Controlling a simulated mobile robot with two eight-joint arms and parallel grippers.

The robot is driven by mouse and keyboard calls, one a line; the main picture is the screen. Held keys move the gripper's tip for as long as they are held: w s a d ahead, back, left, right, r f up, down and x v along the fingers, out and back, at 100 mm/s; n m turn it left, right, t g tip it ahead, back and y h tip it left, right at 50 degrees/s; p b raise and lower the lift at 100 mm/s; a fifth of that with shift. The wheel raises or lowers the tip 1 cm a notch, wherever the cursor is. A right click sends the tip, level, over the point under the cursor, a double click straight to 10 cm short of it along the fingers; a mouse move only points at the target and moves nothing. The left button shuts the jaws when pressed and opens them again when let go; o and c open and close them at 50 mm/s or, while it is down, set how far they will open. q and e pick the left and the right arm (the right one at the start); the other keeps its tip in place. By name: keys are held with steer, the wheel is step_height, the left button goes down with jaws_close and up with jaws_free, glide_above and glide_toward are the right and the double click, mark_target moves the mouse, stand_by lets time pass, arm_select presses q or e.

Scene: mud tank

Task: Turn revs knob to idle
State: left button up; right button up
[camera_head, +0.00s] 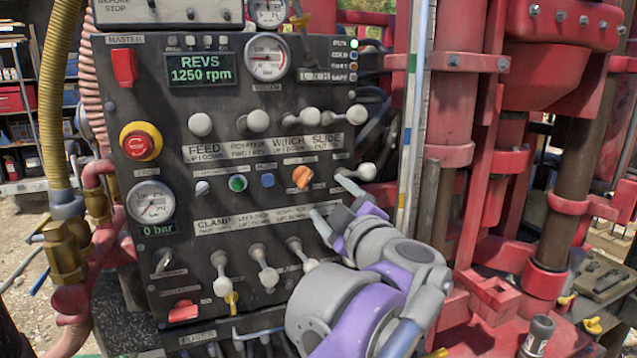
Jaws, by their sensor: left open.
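The dark control panel (222,105) fills the middle of the view. Its green display (201,70) reads REVS 1250 rpm. An orange rotary knob (302,177) sits right of the blue button; its small label is too blurred to read, so I cannot tell for certain that it is the revs knob. My left gripper (328,200) is open, with its grey fingertips apart just right of and below the orange knob. Nothing shows between the fingers. The gripper and wrist hide the panel's lower right part. My right gripper is out of view.
A white-ball lever (366,171) is close beside the upper finger. Further ball levers (264,270) stand below left of the gripper. A red emergency stop (140,142), a green button (237,183) and gauges are on the panel. Red machine framework (480,150) rises at right.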

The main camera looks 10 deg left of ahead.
mark_target(307, 181)
arm_select(q)
steer(key=x, duration=0.5)
steer(key=p+x, duration=0.1)
steer(key=x, duration=0.5)
steer(key=shift+s+a+f, duration=0.1)
steer(key=shift+s+a, duration=0.15)
steer(key=shift+a, duration=0.1)
jaws_close()
